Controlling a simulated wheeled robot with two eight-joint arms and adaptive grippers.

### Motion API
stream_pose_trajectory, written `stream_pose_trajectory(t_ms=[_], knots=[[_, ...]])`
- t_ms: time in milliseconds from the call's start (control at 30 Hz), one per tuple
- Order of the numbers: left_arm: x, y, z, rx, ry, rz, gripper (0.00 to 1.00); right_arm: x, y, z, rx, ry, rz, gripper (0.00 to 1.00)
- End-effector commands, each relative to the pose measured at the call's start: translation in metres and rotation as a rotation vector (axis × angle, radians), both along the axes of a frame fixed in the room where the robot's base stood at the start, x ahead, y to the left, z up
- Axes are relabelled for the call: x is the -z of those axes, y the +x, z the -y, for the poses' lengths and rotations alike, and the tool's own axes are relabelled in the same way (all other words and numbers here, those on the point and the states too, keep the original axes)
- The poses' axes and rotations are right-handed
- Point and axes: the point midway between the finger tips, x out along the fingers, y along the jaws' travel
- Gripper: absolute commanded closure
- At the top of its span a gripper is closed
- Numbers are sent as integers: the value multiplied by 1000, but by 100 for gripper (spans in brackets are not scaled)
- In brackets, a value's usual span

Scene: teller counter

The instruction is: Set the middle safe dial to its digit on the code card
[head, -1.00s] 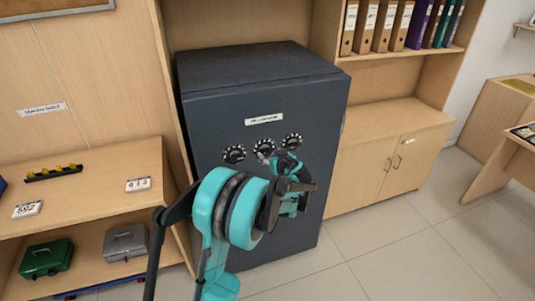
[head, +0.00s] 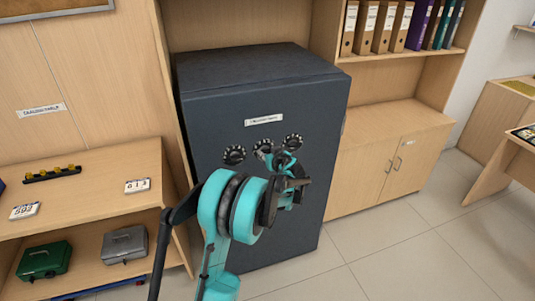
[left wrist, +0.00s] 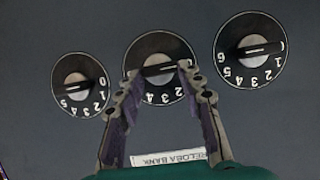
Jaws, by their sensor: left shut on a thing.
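The dark safe (head: 215,115) has three dials with black rings and digits. The middle dial (head: 263,147) sits between the left dial (head: 234,154) and the right dial (head: 293,141). My left gripper (left wrist: 158,70) is shut on the middle dial's knob. My left gripper (head: 275,157) hides part of the dial in the head view. Two digit cards lie on the side shelf: one reads 613 (head: 137,185), the other appears to read 592 (head: 24,210). My right gripper is not in view.
A label plate (head: 264,120) is on the safe above the dials. Left of the safe, a shelf holds a green cash box (head: 44,260), a grey cash box (head: 124,245) and a black rack with yellow pieces (head: 52,174). Floor right of the safe is clear.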

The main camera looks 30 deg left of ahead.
Motion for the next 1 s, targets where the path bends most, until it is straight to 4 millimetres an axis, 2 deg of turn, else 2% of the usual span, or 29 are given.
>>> stream_pose_trajectory(t_ms=[267, 1000], knots=[[0, 1, 1, 0, 48, -58, 91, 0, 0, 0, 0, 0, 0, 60], [1, 6, 5, 0, 321, -376, 91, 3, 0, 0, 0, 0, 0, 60]])
